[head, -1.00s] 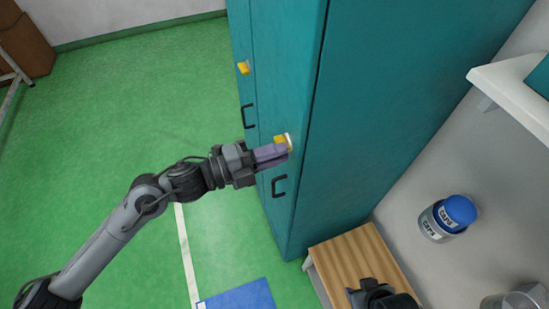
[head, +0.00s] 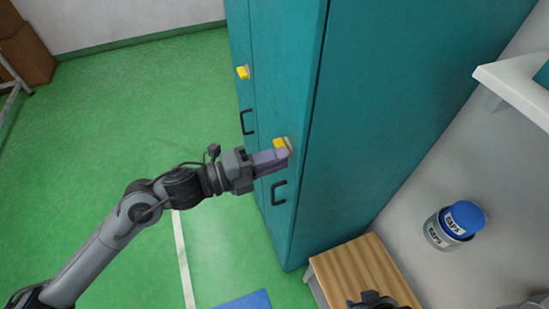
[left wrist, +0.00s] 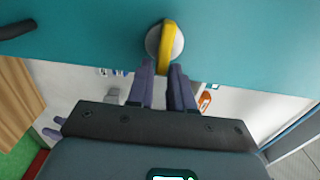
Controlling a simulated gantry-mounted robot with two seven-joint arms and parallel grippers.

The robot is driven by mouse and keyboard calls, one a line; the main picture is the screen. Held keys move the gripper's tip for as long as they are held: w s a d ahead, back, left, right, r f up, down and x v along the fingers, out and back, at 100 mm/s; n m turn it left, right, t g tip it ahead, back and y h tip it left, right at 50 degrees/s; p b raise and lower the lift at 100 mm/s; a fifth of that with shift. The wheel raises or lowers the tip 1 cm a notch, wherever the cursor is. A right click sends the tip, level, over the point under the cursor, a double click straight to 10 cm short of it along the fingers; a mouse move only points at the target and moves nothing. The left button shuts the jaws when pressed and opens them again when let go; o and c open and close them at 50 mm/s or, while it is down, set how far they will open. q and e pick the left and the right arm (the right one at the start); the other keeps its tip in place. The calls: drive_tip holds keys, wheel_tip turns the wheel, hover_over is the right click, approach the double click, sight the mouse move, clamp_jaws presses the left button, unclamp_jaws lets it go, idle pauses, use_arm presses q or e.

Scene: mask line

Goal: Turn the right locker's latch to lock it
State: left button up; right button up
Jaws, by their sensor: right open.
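The right locker is a tall teal cabinet door (head: 275,100) with a dark handle (head: 279,192) and a yellow latch (head: 281,143) above it. In the left wrist view the yellow latch (left wrist: 166,42) crosses a round pale disc, its lower end between my fingertips. My left gripper (head: 286,156) is at the latch, also seen in the left wrist view (left wrist: 162,72); its fingers are close together and look shut on the latch's end. The fingers partly hide the latch in the head view. My right gripper (head: 374,299) shows only in part at the bottom edge, over the wooden bench.
A second yellow latch (head: 242,72) and handle (head: 246,122) are on the locker to the left. A wooden bench (head: 360,268), a blue-lidded tub (head: 455,224) and a white shelf (head: 515,85) are on the right. Green floor (head: 110,110) is open at left.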

use_arm(q)
drive_tip(key=shift+o, duration=1.4)
drive_tip(key=v, duration=1.1)
drive_tip(key=shift+r, duration=0.1)
